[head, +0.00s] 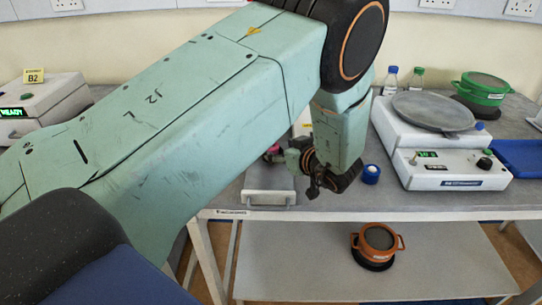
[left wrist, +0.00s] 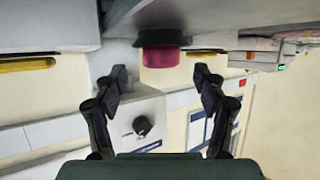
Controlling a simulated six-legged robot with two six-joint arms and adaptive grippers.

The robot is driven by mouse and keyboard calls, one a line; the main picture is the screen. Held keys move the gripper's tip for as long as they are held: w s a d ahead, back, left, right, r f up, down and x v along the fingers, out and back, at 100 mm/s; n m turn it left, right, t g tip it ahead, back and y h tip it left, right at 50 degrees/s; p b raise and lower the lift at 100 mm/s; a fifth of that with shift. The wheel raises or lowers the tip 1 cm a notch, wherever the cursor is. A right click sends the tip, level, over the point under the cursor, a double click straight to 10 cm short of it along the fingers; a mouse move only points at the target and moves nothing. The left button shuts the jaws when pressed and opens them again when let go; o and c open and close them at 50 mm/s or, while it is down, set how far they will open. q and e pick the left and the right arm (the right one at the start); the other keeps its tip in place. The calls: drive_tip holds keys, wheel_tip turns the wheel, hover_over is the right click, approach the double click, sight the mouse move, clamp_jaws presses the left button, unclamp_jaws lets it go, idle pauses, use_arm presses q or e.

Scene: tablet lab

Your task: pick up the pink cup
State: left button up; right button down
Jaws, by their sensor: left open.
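The pink cup (left wrist: 161,56) shows in the left wrist view, just beyond and between the two fingers, with a dark part on the side toward the top of the picture. In the head view only a small pink piece (head: 272,150) shows at the left of my gripper; my arm hides much of that spot. My left gripper (left wrist: 163,82) is open, its fingers apart with nothing between the tips. In the head view it (head: 314,183) is low over the front part of the bench. My right gripper is not in view.
A blue-capped item (head: 371,174) stands right of my gripper. Farther right is a white hotplate device (head: 440,150) with a round plate. A green pot (head: 482,88) and bottles stand behind. An orange pot (head: 378,240) sits on the lower shelf. A white tray (head: 268,196) is at the bench edge.

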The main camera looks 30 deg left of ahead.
sight(274, 148)
use_arm(q)
drive_tip(key=shift+w+a+f+b, duration=0.1)
drive_tip(key=shift+a+f+b, duration=0.25)
drive_tip(key=shift+a, duration=0.05)
drive_tip(key=shift+b+x, duration=0.85)
drive_tip(key=shift+x, duration=0.5)
drive_tip(key=shift+r, duration=0.15)
drive_tip(key=shift+a, duration=0.1)
drive_tip(key=c, duration=1.3)
